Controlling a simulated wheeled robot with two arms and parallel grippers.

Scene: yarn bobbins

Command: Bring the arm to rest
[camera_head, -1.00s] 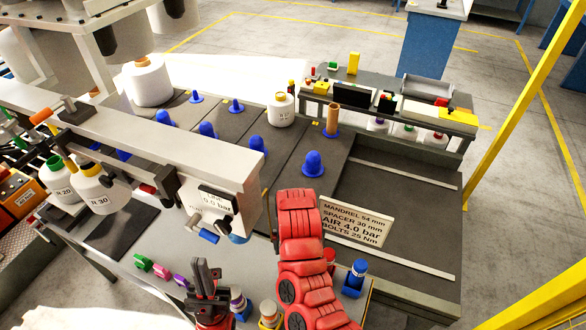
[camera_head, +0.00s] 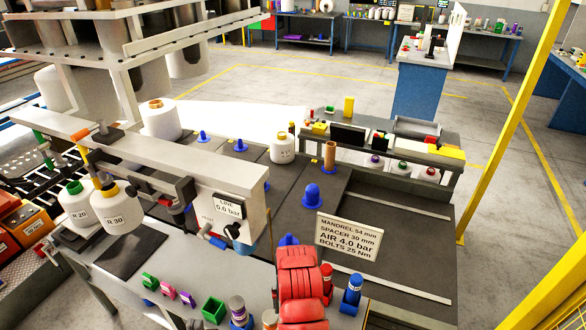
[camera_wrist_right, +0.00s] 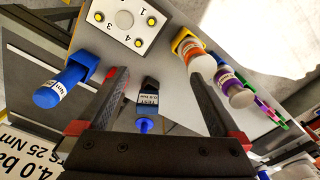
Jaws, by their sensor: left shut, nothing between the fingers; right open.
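My red right arm (camera_head: 300,280) reaches up from the bottom edge in the head view, and its own links hide its gripper there. In the right wrist view my right gripper (camera_wrist_right: 163,100) is open. Its two dark fingers stand wide apart, with nothing held between them. A black tester with a blue tip (camera_wrist_right: 148,95) shows in the gap beyond the fingers; I cannot tell how far below them it is. A blue cylinder (camera_wrist_right: 62,82) lies to the left of the fingers. It stands right of my arm in the head view (camera_head: 351,295). My left gripper is not visible.
A sign (camera_head: 346,237) stands right of my arm, near a blue cone (camera_head: 311,195). A white machine beam (camera_head: 150,165) crosses the left side. Bottles and small bins, including a green bin (camera_head: 213,309), line the table's front edge. A yellow post (camera_head: 505,115) rises at right.

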